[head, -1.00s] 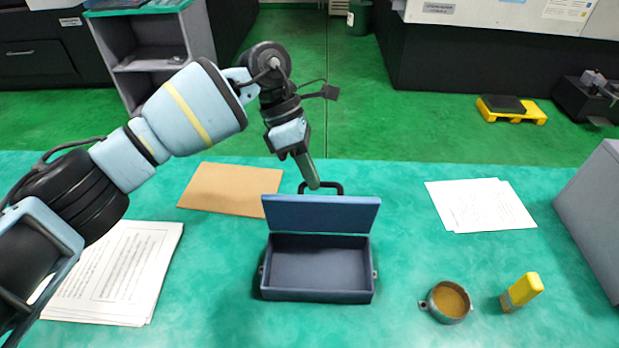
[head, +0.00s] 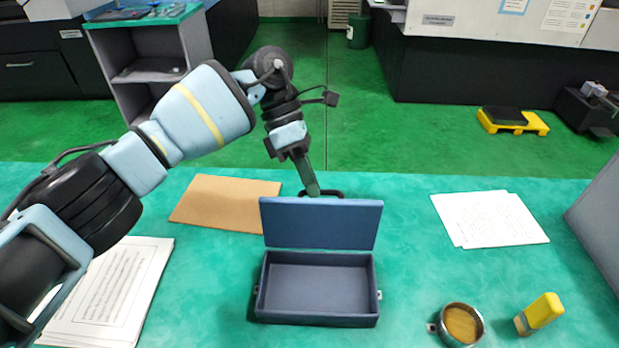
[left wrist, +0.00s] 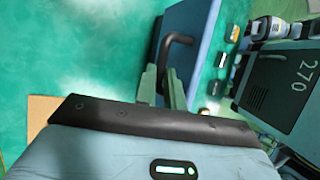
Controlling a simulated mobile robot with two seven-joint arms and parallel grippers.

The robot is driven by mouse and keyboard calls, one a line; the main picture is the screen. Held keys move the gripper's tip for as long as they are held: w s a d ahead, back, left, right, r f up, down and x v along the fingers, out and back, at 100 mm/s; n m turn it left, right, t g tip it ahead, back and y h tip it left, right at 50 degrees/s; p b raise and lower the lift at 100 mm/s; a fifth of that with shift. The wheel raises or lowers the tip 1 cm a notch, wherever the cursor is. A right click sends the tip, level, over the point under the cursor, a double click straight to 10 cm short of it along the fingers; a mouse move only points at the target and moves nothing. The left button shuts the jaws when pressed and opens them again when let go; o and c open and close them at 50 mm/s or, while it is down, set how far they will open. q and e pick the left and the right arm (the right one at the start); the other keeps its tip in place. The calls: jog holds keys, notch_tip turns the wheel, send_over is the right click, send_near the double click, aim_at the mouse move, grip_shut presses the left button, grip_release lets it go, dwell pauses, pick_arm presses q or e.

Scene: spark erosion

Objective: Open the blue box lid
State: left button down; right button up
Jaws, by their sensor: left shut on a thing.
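The blue box (head: 318,322) stands on the teal table with its lid (head: 320,222) raised at the back. The inside face of the lid and the empty-looking interior show in the head view. A dark handle (head: 334,193) sticks out behind the lid's upper edge. My left gripper (head: 309,184) is behind the lid, with its green fingers shut on the handle. In the left wrist view the fingers (left wrist: 162,84) meet the lower end of the dark handle (left wrist: 181,38), beside the blue lid (left wrist: 204,28). The fingertips are partly hidden. My right gripper is out of view.
A brown board (head: 222,203) and printed papers (head: 110,285) lie left of the box. A round cup (head: 461,325), a yellow-topped item (head: 541,313) and papers (head: 489,219) are to the right. A grey case (head: 598,215) stands at the right edge.

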pick_arm(q)
jog(key=c, duration=1.5)
grip_release()
jog(key=shift+s+f, duration=0.15)
jog(key=shift+f, duration=0.25)
jog(key=shift+r, duration=0.1)
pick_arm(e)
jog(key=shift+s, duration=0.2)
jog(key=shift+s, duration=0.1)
pick_arm(q)
jog(key=b+v, duration=0.1)
jog(key=v, duration=0.7)
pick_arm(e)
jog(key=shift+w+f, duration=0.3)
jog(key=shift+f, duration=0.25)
